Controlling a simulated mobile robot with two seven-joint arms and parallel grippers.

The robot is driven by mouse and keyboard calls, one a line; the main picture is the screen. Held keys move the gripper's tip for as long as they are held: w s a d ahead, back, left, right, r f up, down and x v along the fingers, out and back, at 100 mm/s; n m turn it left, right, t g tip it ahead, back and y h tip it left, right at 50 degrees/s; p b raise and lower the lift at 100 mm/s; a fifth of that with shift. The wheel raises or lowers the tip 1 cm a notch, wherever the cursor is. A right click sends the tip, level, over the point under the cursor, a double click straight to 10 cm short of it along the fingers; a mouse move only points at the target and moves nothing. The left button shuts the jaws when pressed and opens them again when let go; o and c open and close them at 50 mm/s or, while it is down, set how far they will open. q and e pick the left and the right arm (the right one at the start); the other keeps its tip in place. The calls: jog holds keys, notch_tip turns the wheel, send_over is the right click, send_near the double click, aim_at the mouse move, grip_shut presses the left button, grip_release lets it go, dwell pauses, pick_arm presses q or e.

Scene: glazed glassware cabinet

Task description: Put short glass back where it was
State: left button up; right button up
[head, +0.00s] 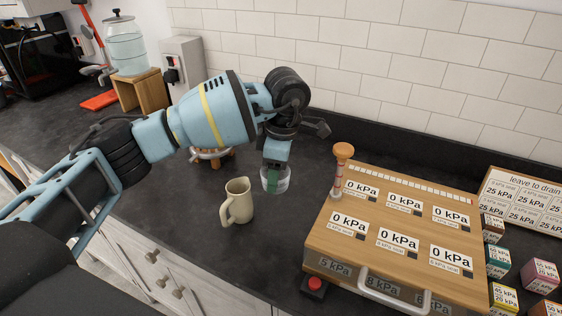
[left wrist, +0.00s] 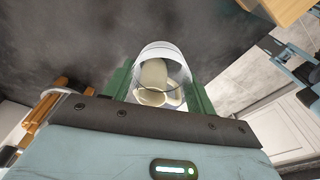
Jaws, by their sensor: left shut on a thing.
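The short glass (head: 275,181) is a small clear tumbler. My left gripper (head: 272,176) points down and is shut on it, with a green finger against its side. In the left wrist view the glass (left wrist: 165,52) sits between the two green fingers of the gripper (left wrist: 161,82), its round end facing away from the camera. The glass is right of and behind a cream jug (head: 238,202) over the dark counter. I cannot tell whether its base touches the counter. My right gripper is not in view.
A wooden box (head: 400,222) with "0 kPa" labels stands to the right, with an orange-topped post (head: 342,152) at its corner. A red button (head: 314,286) is in front. A wooden stand (head: 216,160) is partly hidden behind my arm. Small boxes (head: 499,260) and a "leave to drain" board (head: 522,200) are far right.

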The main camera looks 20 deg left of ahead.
pick_arm(q)
jog(key=s+f+m+t+h, duration=0.1)
jog(key=s+m, duration=0.8)
jog(key=m, duration=1.1)
jog(key=shift+f+m+t, duration=0.15)
jog(key=shift+m+t, duration=0.25)
jog(key=shift+a, duration=0.1)
